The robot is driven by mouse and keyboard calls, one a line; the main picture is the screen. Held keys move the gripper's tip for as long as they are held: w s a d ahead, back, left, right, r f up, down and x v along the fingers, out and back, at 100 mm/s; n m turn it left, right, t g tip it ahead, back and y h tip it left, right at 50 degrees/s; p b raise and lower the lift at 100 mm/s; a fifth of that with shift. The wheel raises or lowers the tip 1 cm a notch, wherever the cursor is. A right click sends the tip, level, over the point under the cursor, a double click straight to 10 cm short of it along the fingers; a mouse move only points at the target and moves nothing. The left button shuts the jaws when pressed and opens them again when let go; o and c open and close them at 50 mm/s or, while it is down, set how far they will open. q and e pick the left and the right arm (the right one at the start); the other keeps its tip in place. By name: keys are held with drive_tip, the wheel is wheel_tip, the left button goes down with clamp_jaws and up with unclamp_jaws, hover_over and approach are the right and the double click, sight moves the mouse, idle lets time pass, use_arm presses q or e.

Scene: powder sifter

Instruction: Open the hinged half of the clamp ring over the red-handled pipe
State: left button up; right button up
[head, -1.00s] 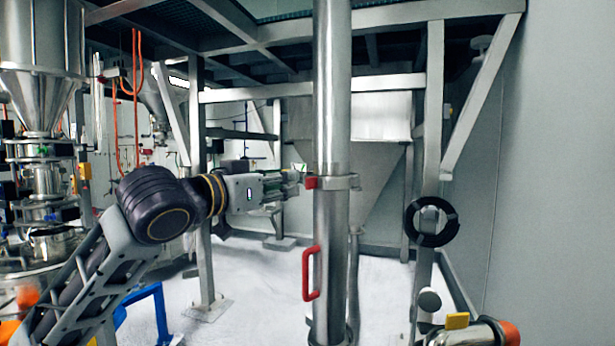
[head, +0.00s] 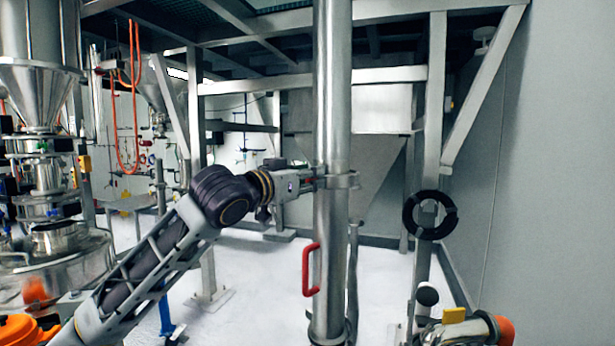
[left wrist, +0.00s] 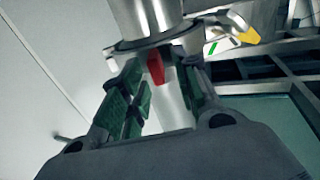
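The vertical metal pipe (head: 331,110) with the red handle (head: 307,270) stands at the middle of the head view. The clamp ring (head: 345,181) sits around it, above the handle, and looks closed. My left gripper (head: 314,178) is at the ring's left side and partly hides it. In the left wrist view, the left gripper's green-padded fingers (left wrist: 165,95) are apart, with a red tab (left wrist: 156,67) of the clamp between them. A gap shows around the tab. The ring's edge (left wrist: 150,42) shows beyond. My right gripper is not in view.
A metal frame (head: 435,100) stands behind the pipe. A black ring (head: 430,215) hangs on the right. A metal fitting with an orange end (head: 503,330) is at the lower right. Hopper equipment (head: 38,95) stands at the left.

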use_arm(q)
clamp_jaws()
drive_tip(key=shift+s, duration=0.1)
idle(0.6)
